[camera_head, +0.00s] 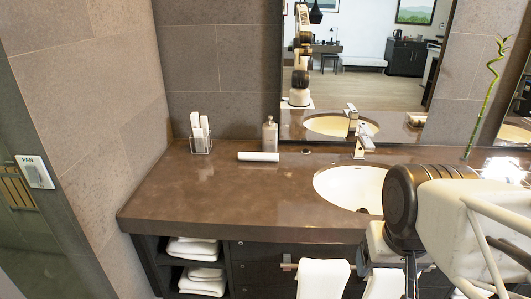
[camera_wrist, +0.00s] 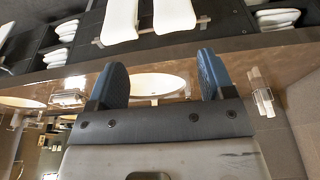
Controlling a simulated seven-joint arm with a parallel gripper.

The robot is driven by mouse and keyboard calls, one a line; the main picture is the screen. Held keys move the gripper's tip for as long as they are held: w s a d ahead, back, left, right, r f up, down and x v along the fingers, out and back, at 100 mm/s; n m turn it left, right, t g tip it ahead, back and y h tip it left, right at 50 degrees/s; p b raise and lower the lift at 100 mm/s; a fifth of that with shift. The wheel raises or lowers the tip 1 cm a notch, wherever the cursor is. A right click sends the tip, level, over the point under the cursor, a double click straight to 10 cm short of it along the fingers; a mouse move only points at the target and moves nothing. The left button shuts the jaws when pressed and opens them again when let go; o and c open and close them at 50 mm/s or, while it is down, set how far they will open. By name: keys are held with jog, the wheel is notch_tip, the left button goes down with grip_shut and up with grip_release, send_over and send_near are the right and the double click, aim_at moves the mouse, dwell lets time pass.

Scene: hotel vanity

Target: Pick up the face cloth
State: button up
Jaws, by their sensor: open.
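A small rolled white cloth (camera_head: 258,156), which looks like the face cloth, lies flat on the brown counter, left of the sink. I cannot make it out in the wrist view. My gripper (camera_wrist: 162,72) shows in the wrist view with its two blue fingers wide apart and nothing between them. In the head view my arm fills the lower right, and my gripper's fingers cannot be made out. Two white towels, left (camera_head: 322,279) and right (camera_head: 383,284), hang on the front of the vanity; they also show at the top of the wrist view.
The sink (camera_head: 340,184) and its faucet (camera_head: 363,144) are right of the rolled cloth. A grey bottle (camera_head: 269,133) stands just behind it. A clear holder (camera_head: 201,146) with white rolls stands farther left. Folded towels (camera_head: 193,249) fill the shelves below. The counter's front left is clear.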

jog(key=shift+o, duration=0.5)
